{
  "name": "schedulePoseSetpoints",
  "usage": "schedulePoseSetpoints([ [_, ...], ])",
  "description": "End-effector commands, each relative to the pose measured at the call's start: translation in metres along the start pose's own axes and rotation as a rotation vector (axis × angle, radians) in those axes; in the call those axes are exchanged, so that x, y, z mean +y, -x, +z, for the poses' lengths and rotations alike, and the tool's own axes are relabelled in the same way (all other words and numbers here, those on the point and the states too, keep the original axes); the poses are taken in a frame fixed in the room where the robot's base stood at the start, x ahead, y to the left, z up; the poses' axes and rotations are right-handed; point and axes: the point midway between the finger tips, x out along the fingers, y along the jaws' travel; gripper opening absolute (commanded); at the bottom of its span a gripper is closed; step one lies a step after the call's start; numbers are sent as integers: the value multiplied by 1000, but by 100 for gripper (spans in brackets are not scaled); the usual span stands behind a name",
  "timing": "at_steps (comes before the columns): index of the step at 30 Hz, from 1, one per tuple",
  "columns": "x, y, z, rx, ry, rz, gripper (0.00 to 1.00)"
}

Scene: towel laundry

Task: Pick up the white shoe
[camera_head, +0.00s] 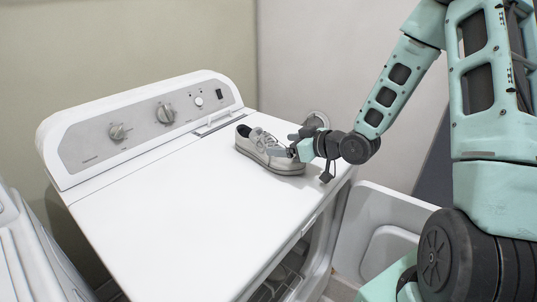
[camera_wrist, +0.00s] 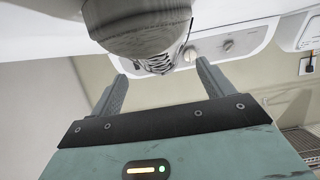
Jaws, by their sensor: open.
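The white shoe (camera_head: 262,150) sits upright on top of the white dryer (camera_head: 190,215), near its back right corner. My gripper (camera_head: 284,146) is at the toe end of the shoe, reaching in from the right, and its fingers overlap the shoe in the head view. In the wrist view, the shoe (camera_wrist: 145,30) shows at the top with its laces visible. There my gripper (camera_wrist: 160,80) is open, with one finger on either side below the shoe and nothing held between them. I cannot tell whether a finger touches the shoe.
A control panel with knobs (camera_head: 165,113) rises along the dryer's back edge. The dryer's open door (camera_head: 385,225) hangs at its front right. Another white machine (camera_head: 30,255) stands at the left. The dryer top left of the shoe is clear. A wall stands close behind.

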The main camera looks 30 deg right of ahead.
Motion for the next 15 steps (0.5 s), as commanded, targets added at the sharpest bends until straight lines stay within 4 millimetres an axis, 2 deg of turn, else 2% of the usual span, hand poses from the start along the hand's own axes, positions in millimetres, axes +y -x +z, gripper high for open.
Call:
schedulePoseSetpoints([
  [5, 0, -13, -1, 0, 0, -2, 80],
  [12, 2, -47, -3, 0, 0, -1, 80],
  [15, 2, -54, -2, -1, 0, -1, 80],
])
